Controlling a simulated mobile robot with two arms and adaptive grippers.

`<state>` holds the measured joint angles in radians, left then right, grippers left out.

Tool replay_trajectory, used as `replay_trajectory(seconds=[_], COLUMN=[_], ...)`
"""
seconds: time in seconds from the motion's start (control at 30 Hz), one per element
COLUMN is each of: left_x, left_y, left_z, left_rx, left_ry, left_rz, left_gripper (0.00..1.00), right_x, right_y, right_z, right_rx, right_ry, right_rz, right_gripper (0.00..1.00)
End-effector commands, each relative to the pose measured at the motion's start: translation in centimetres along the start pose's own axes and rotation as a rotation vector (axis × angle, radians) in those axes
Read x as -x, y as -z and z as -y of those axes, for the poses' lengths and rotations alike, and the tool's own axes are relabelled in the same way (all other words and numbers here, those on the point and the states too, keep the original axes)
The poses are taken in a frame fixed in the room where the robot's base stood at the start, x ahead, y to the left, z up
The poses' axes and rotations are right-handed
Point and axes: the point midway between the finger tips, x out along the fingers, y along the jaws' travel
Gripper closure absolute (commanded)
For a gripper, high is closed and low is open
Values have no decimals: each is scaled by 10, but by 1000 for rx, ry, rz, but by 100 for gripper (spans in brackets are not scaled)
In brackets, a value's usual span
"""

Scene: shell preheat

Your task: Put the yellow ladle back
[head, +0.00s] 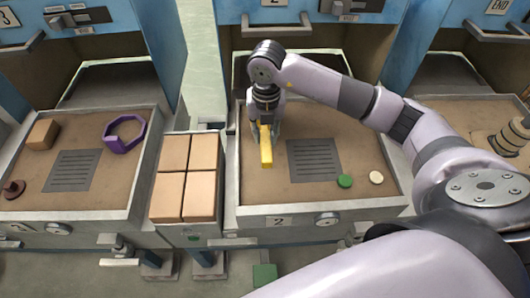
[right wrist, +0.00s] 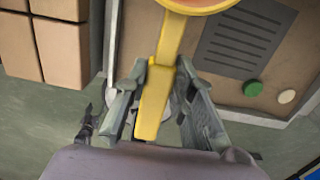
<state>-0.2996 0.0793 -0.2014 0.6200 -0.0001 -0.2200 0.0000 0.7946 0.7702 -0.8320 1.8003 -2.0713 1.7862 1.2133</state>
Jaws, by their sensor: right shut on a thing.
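The yellow ladle (head: 266,156) is in my right gripper (head: 266,130), above the left part of the sandy tray marked 2 (head: 330,208). In the right wrist view, the fingers (right wrist: 160,88) are shut on the ladle's flat handle (right wrist: 171,40), one on each side. The handle runs up to a round bowl with an orange inside (right wrist: 203,4), cut off by the top edge. In the head view the bowl is hidden. I cannot tell whether the ladle touches the tray. My left gripper is not in view.
Tray 2 holds a dark slotted grate (head: 314,160), a green disc (head: 345,181) and a cream disc (head: 376,177). Tan blocks (head: 170,195) fill the bin to its left. The left tray holds a purple ring (head: 124,133) and a brown block (head: 42,134). Blue furnaces stand behind.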

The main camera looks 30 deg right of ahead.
Motion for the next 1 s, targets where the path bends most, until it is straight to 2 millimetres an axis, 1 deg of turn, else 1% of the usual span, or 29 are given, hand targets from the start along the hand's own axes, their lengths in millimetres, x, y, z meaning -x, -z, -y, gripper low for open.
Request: replay_trajectory(seconds=[0.03,0.1,0.2,0.47,0.6,0.7,1.0], left_x=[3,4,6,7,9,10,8], left_y=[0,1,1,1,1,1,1], left_z=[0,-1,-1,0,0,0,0], left_rx=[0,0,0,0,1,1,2], left_ry=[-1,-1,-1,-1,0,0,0], left_rz=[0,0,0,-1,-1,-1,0], left_gripper=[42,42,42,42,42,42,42], right_x=[-12,-27,-43,-62,-83,-94,-97], right_y=[1,1,0,0,1,1,0], right_z=[1,0,1,0,1,1,1], right_rx=[-1,-1,0,1,0,0,1], right_ry=[2,1,0,0,0,-1,-2], right_rz=[-3,-2,1,1,0,1,3], right_gripper=[100,100,100,100,100,100,100])
